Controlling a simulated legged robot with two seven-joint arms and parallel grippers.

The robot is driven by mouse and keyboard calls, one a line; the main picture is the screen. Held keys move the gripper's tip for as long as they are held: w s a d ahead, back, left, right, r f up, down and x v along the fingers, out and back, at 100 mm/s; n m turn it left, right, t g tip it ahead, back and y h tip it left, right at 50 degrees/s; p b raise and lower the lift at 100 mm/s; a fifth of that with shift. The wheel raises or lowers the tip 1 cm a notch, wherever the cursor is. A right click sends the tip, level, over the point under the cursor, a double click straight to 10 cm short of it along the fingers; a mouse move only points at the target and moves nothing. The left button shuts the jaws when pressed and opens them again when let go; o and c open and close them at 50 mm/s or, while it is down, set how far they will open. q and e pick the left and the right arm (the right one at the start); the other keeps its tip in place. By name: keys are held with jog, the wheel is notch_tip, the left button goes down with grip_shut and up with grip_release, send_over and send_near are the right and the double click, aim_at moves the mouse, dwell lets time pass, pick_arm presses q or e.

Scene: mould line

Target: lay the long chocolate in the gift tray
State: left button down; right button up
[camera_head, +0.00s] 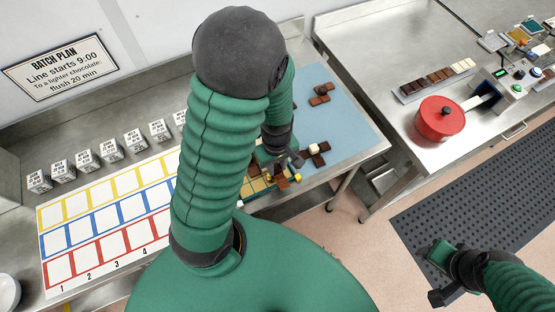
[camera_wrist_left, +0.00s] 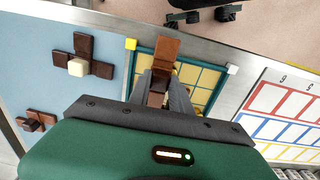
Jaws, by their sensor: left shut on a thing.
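My left gripper (camera_head: 284,165) is shut on a brown chocolate (camera_head: 282,183), which sticks out past the fingertips. In the left wrist view the chocolate (camera_wrist_left: 165,48) stands between the fingers of the left gripper (camera_wrist_left: 162,84), over the gift tray (camera_wrist_left: 144,63). The tray has a teal rim and yellow compartments, and it also shows partly in the head view (camera_head: 256,187). My arm and fingers hide part of it. I cannot tell whether the chocolate touches the tray. My right gripper (camera_head: 437,277) is at the lower right over the dark floor mat, far from the tray; its jaws are unclear.
Chocolate pieces, one group with a pale cube (camera_wrist_left: 77,67), lie on the blue mat (camera_head: 345,105) beside the tray. A coloured grid board (camera_head: 105,225) and several labelled boxes (camera_head: 85,160) are at left. A red pot (camera_head: 440,120) stands on the other bench.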

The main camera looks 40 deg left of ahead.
pick_arm(q)
jog(key=w+a, duration=0.2)
jog(key=w, duration=0.1)
jog(key=w+a, duration=0.1)
jog(key=shift+w+a+f+p, duration=0.15)
jog(key=shift+a+f+p, duration=0.05)
jog(key=shift+f+p, duration=0.1)
notch_tip(320, 180, down, 3)
jog(key=shift+d+f, duration=0.1)
jog(key=shift+f, duration=0.1)
jog(key=c, duration=1.2)
grip_release()
jog(key=shift+o, duration=0.2)
